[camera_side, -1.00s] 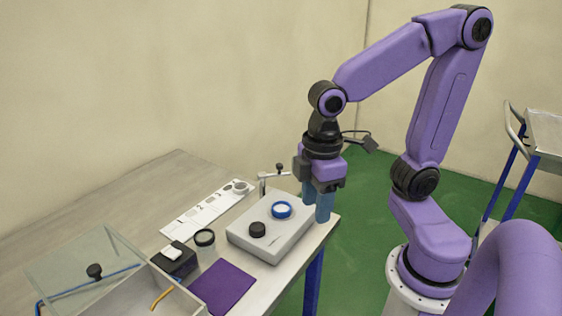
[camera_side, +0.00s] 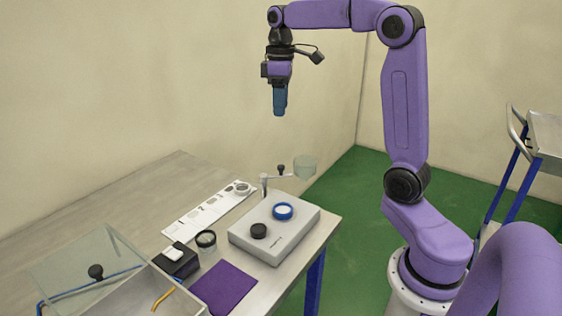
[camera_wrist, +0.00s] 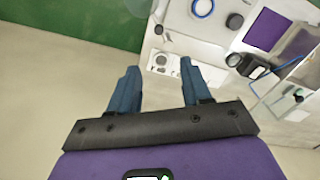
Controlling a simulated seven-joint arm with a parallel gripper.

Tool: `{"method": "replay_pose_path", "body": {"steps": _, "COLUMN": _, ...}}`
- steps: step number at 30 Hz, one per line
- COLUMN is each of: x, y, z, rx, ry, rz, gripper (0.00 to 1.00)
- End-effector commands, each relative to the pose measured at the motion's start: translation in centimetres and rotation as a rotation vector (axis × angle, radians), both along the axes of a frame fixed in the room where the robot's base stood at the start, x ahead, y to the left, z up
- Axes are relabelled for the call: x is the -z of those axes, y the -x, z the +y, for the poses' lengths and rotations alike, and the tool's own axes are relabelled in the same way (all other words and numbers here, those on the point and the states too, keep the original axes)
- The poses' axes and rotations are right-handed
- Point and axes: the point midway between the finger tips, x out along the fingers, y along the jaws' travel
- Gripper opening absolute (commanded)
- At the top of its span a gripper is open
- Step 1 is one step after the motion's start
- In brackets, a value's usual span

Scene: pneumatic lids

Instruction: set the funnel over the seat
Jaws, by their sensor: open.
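The funnel (camera_side: 305,167), a translucent pale green cup, hangs on the end of a thin swing arm (camera_side: 278,178) behind the grey box. It is out to the side of the seat, apart from it. The seat looks to be the blue ring with a white centre (camera_side: 282,211) on top of the grey box. My gripper (camera_side: 280,112) is high above the bench, open and empty, touching nothing. In the wrist view my fingers (camera_wrist: 158,66) are spread apart, with the blue ring (camera_wrist: 203,7) and part of the funnel (camera_wrist: 138,6) at the top edge.
The grey box (camera_side: 272,252) also carries a black knob (camera_side: 258,230). A numbered white strip (camera_side: 205,213), a dark-rimmed jar (camera_side: 206,241), a black block (camera_side: 176,262), a purple mat (camera_side: 226,288) and a clear-lidded bin (camera_side: 90,262) crowd the bench. The air around my gripper is free.

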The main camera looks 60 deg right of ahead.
Motion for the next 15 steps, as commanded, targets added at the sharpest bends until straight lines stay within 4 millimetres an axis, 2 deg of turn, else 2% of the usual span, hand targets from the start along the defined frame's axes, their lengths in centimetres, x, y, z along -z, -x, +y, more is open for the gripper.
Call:
{"method": "replay_pose_path", "body": {"steps": 5, "x": 1.0, "y": -0.1, "z": -0.3, "rx": 0.004, "ry": 0.000, "rz": 0.004, "gripper": 0.48}}
{"method": "replay_pose_path", "body": {"steps": 15, "x": 7.0, "y": 0.0, "z": -0.2, "rx": 0.005, "ry": -0.001, "rz": 0.007, "gripper": 0.48}}
